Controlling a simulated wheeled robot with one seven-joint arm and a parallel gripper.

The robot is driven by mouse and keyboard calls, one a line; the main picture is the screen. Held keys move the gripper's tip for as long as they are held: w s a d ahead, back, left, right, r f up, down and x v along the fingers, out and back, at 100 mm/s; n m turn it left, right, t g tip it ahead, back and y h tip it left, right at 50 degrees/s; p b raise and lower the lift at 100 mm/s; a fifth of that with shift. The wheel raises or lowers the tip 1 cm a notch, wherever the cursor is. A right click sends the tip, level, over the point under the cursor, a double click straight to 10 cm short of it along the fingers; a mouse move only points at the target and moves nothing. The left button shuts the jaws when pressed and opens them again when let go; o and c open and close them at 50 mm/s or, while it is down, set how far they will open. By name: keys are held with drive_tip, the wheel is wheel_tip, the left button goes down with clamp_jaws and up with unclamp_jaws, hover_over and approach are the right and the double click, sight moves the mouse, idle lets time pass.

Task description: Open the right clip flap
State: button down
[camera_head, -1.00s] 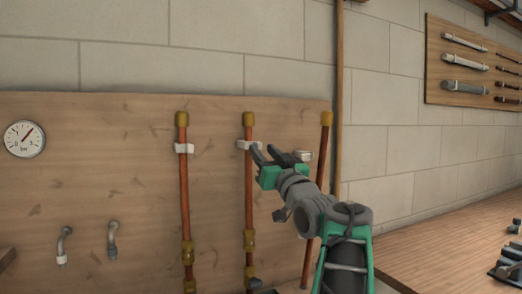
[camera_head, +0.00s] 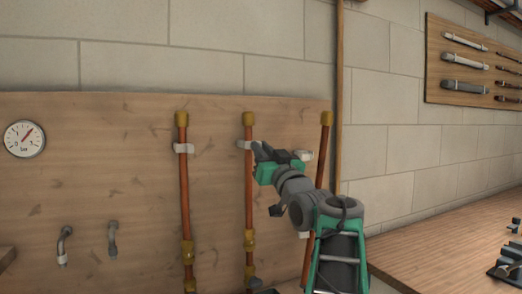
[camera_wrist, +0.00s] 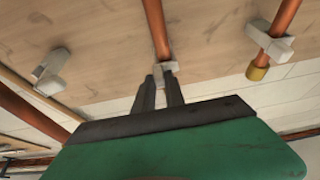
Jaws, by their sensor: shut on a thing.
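Three copper pipes stand at the wooden board, each with a pale clip near its top. The left clip (camera_head: 183,148) is around the left pipe. The middle clip (camera_head: 244,144) is at the middle pipe (camera_head: 249,190); it also shows in the wrist view (camera_wrist: 165,68). My gripper (camera_head: 259,150) is at the right side of this middle clip. In the wrist view its two dark fingertips (camera_wrist: 160,80) are close together on the clip's near part, partly covering it. The right clip (camera_wrist: 48,72) sits apart from the leaning right pipe (camera_head: 324,150); my gripper partly hides it in the head view.
A wooden bench (camera_head: 440,245) and a rack of tubes (camera_head: 475,60) are at the right. The space before the board's left half is clear.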

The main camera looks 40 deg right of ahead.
sight(248, 149)
drive_tip(key=shift+a, duration=0.1)
idle(0.3)
drive_tip(key=a+m+g+h+b, duration=0.1)
drive_tip(key=m+g+h, duration=0.1)
drive_tip(key=g+h, duration=0.1)
drive_tip(key=a+m+g+h+b, duration=0.1)
drive_tip(key=m+g+h+b, duration=0.1)
drive_tip(key=h, duration=0.3)
drive_tip(key=a+m+g+h+b, duration=0.1)
drive_tip(key=a+m+g+h, duration=0.1)
drive_tip(key=m+g+h, duration=0.2)
drive_tip(key=shift+w+h, duration=0.3)
drive_tip(key=m+g+h+p, duration=0.1)
drive_tip(key=m+g, duration=0.1)
drive_tip(key=g, duration=0.2)
drive_tip(key=w+a+m+g+h, duration=0.1)
drive_tip(key=m+g, duration=0.1)
drive_tip(key=g, duration=0.2)
drive_tip(key=m+g+h+p, duration=0.1)
drive_tip(key=m+g, duration=0.1)
drive_tip(key=g, duration=0.2)
drive_tip(key=shift+w+a+m+h+p, duration=0.15)
drive_tip(key=shift+a+m+h+p, duration=0.15)
drive_tip(key=shift+a+h, duration=0.1)
drive_tip(key=shift+r+g, duration=0.1)
drive_tip(key=shift+g, duration=0.4)
drive_tip(key=c, duration=1.4)
unclamp_jaws()
